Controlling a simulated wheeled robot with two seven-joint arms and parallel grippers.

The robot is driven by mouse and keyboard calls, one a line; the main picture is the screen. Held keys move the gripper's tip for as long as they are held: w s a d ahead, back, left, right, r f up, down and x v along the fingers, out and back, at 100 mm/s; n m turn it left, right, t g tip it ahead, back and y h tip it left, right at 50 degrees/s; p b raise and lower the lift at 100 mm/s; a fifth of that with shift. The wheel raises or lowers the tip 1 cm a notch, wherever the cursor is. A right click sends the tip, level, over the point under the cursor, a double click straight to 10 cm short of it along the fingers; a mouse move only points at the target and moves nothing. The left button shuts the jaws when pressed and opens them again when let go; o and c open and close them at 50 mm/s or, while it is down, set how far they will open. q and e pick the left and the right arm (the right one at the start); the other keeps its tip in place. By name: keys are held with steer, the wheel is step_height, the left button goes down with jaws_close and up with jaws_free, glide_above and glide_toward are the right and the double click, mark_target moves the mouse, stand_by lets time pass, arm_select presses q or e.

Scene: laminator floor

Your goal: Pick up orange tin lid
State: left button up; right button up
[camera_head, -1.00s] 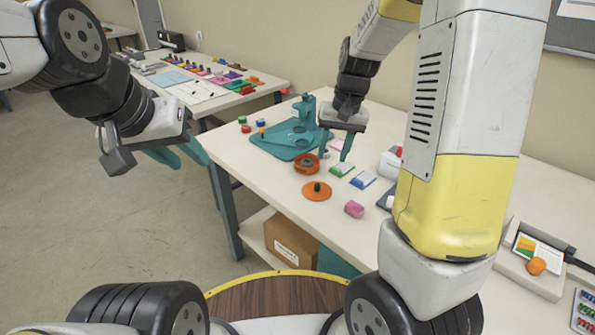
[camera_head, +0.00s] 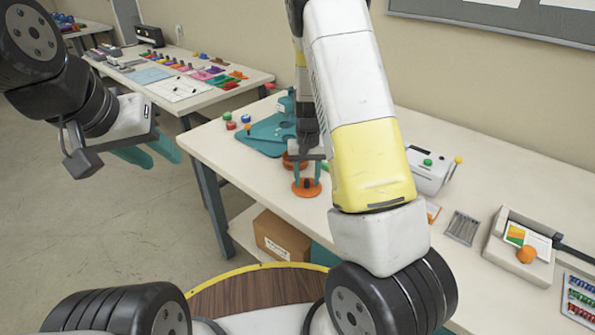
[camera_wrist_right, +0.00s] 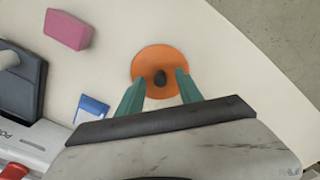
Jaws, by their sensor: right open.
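The orange tin lid (camera_head: 306,193) lies flat on the white table near its front edge; it is a round disc with a dark knob in the middle. In the right wrist view the lid (camera_wrist_right: 152,60) is in full sight apart from small parts behind the fingers. My right gripper (camera_head: 307,173) is open over the lid, its teal fingers on either side of the knob; the wrist view also shows this gripper (camera_wrist_right: 161,79). I cannot tell whether the fingers touch the lid. My left gripper (camera_head: 148,152) is open and empty, away from the table at the left.
In the wrist view a pink block (camera_wrist_right: 68,30) and a blue-and-white packet (camera_wrist_right: 91,108) lie beside the lid. A small laminator-like machine (camera_head: 428,176) stands at the right.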

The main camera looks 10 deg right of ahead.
steer(key=shift+f, duration=0.25)
jaws_close()
steer(key=shift+r, duration=0.15)
